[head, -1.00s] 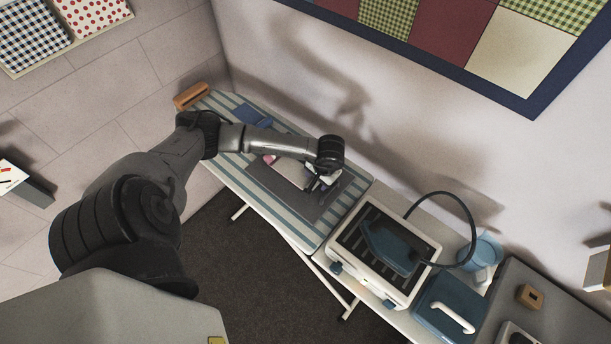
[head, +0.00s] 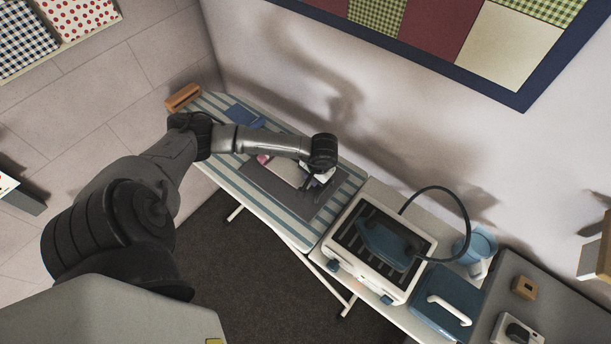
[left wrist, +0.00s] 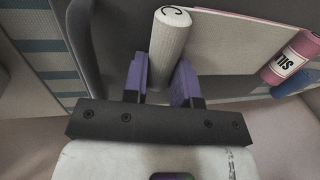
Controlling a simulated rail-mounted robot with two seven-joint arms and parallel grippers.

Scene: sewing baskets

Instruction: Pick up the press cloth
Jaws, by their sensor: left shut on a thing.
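A pale, flat sheet (left wrist: 235,42), which looks like the press cloth, lies over the grey mat on the striped board. It also shows in the head view (head: 286,171), partly behind my arm. A white roll (left wrist: 168,38) with a dark letter on its end stands at the sheet's near side. I cannot tell whether they are joined. My left gripper (left wrist: 158,80) has its purple fingers shut on the white roll; in the head view it points down at the mat (head: 317,184). A pink roll (left wrist: 292,57) with dark letters lies at the sheet's far side. My right gripper is out of view.
The striped board (head: 270,217) stands against the wall, with a blue folded cloth (head: 243,114) and a wooden block (head: 183,97) at its far end. A steam iron (head: 388,243) on its white station (head: 350,270) stands right of the mat.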

